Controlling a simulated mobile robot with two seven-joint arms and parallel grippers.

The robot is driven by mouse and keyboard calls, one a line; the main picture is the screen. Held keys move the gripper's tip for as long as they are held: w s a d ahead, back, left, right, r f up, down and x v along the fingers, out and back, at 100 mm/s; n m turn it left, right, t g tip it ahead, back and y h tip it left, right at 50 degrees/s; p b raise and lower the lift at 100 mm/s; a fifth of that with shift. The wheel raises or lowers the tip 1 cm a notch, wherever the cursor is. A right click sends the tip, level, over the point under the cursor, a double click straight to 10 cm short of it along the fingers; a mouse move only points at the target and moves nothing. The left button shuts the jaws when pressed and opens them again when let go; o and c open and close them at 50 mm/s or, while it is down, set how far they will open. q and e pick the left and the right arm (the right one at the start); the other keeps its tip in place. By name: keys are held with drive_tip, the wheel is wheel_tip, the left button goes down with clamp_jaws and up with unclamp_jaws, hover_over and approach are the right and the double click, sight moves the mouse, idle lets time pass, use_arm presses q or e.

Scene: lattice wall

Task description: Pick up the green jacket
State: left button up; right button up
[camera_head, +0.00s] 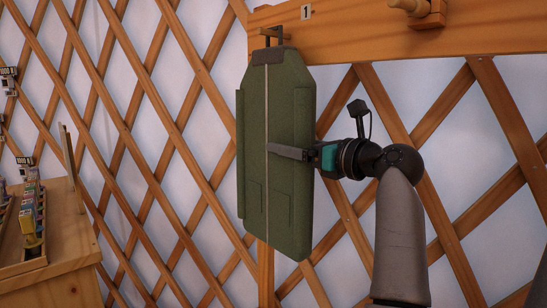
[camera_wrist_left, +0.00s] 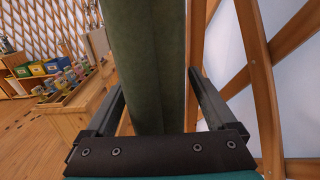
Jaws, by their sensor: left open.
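The green jacket (camera_head: 291,210) is a stiff, flat shape with a pale line down its front. It hangs upright from a dark hook at the left end of a wooden rail. My left gripper (camera_head: 272,151) is at the jacket's right part, about mid-height, with one dark finger lying across its front. In the left wrist view, the jacket's green edge (camera_wrist_left: 135,55) stands between the two spread fingers of the open gripper (camera_wrist_left: 158,85), with gaps on both sides. The far finger is hidden behind the jacket in the head view. My right gripper is not in view.
The wooden rail (camera_head: 470,30) has a "1" label and a peg (camera_head: 412,8) right of the jacket. A lattice wall (camera_head: 130,110) stands close behind. A wooden cabinet (camera_head: 60,260) with small colourful items is at lower left; the wrist view shows bins (camera_wrist_left: 38,68) beyond.

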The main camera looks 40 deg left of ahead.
use_arm(q)
drive_tip(key=a, duration=0.3)
drive_tip(key=shift+w+a, duration=0.15)
drive_tip(key=shift+a, duration=0.05)
drive_tip(key=shift+c, duration=0.2)
clamp_jaws()
idle(0.3)
drive_tip(key=shift+r, duration=0.15)
